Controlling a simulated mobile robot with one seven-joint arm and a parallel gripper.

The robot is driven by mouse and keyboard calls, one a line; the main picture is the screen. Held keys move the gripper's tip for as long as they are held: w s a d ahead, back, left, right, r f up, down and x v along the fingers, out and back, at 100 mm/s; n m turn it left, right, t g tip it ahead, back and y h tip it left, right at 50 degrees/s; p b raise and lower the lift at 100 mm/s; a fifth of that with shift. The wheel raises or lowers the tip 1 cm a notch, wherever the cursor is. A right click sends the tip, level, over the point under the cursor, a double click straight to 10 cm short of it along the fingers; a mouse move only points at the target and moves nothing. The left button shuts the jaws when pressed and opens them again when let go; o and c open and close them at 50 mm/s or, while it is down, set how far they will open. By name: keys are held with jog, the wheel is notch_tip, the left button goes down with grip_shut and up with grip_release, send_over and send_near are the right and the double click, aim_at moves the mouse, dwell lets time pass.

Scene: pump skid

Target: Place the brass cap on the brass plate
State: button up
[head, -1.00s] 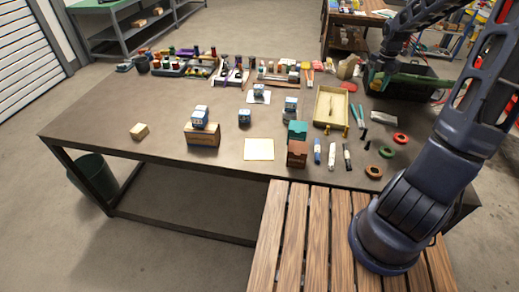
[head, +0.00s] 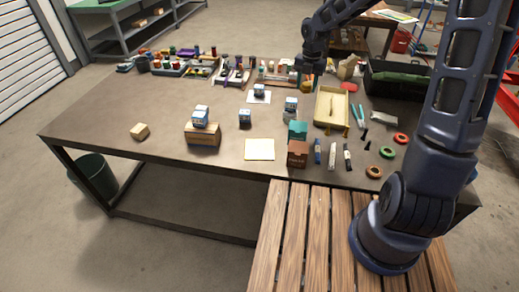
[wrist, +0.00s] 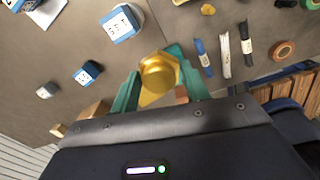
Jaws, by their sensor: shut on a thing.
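In the head view my gripper (head: 306,74) is over the back middle of the table, near the back row of items; the cap is too small to make out clearly there. A pale square with a yellowish edge (head: 259,149) lies flat near the table's front edge, apart from the gripper. I cannot tell whether it is the brass plate.
A teal box (head: 297,130) and brown box (head: 297,153) stand right of the pale square. A yellow tray (head: 331,108) and tape rings (head: 387,152) lie right. The front left is mostly clear.

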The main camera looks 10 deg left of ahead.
aim_at(259, 149)
jog(key=s+a+n, duration=0.5)
jog(key=s+a, duration=1)
jog(key=s, duration=0.1)
jog(key=f, duration=1.9)
jog(key=shift+w+a+f, duration=0.15)
jog(key=shift+w+f, duration=0.05)
jog(key=shift+f, duration=0.2)
jog(key=o, duration=1.1)
jog(key=shift+f, duration=0.1)
jog(key=shift+c, duration=0.2)
notch_tip(259, 149, up, 12)
jog(key=shift+d+r, duration=0.2)
